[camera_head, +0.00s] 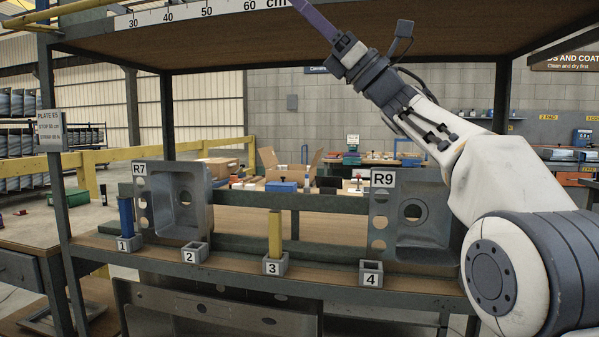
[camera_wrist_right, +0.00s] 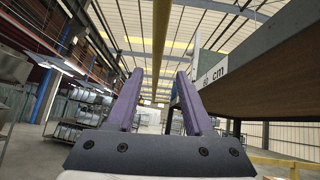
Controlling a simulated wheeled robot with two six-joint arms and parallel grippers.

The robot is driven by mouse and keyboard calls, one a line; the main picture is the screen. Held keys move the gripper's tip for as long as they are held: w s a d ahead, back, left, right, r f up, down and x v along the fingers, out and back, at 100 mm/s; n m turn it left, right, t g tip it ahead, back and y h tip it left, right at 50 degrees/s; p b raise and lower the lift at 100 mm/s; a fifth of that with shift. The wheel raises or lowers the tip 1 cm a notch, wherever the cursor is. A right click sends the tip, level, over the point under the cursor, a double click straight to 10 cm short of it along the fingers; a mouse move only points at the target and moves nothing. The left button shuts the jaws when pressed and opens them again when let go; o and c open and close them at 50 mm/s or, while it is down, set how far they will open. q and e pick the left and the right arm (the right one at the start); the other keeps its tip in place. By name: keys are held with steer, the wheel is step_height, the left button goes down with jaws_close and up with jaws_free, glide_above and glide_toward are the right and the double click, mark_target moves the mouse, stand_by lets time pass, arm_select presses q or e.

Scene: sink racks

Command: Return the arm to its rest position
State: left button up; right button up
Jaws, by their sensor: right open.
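My right arm (camera_head: 510,180) comes in from the right and reaches up and left in the head view. Its gripper (camera_head: 316,14), with purple fingers, is at the top edge, in front of the upper shelf and partly cut off. The right wrist view shows the same gripper (camera_wrist_right: 158,85) pointing up toward the roof, with its two purple fingers apart. No held object is evident between them; a yellow beam (camera_wrist_right: 161,35) shows in the gap, seemingly part of the roof. My left gripper is not in view.
The upper shelf's ruler edge (camera_head: 190,12) is close to the right gripper. Below, sinks R7 (camera_head: 183,218) and R9 (camera_head: 418,235) stand on the rack. A blue block (camera_head: 126,216) is in holder 1, a yellow block (camera_head: 275,235) in holder 3. Holders 2 (camera_head: 194,254) and 4 (camera_head: 371,273) look empty.

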steer(key=w+a+f+m+t+h, duration=0.1)
steer(key=w+f+m+t+h, duration=0.45)
steer(key=m+t, duration=0.55)
steer(key=w+a+f+m+t+h, duration=0.2)
steer(key=w+f+m+t+h, duration=0.35)
steer(key=m, duration=1.05)
steer(key=s+a+f+m+g+h, duration=0.1)
steer(key=s+f+m+g+h, duration=0.2)
steer(key=f, duration=0.5)
steer(key=s+f+m+g+h, duration=0.1)
steer(key=f+m+h, duration=0.2)
steer(key=f+m, duration=0.35)
steer(key=s+a+f+m+g+h, duration=0.1)
steer(key=f+m+h, duration=0.15)
steer(key=f, duration=0.65)
steer(key=s+d+f+m+g+h, duration=0.2)
steer(key=s+f+m+g+h, duration=0.45)
steer(key=s+f, duration=1.2)
steer(key=s+d+f+m+g, duration=0.1)
steer(key=s+d+f+g, duration=0.25)
steer(key=s+f, duration=0.35)
steer(key=s+d+f+m+g, duration=0.1)
steer(key=s+d+f+g, duration=0.25)
steer(key=s, duration=0.55)
step_height(320, 180, up, 29)
steer(key=p, duration=3)
steer(key=shift+a+r+g, duration=0.2)
steer(key=shift+g, duration=0.2)
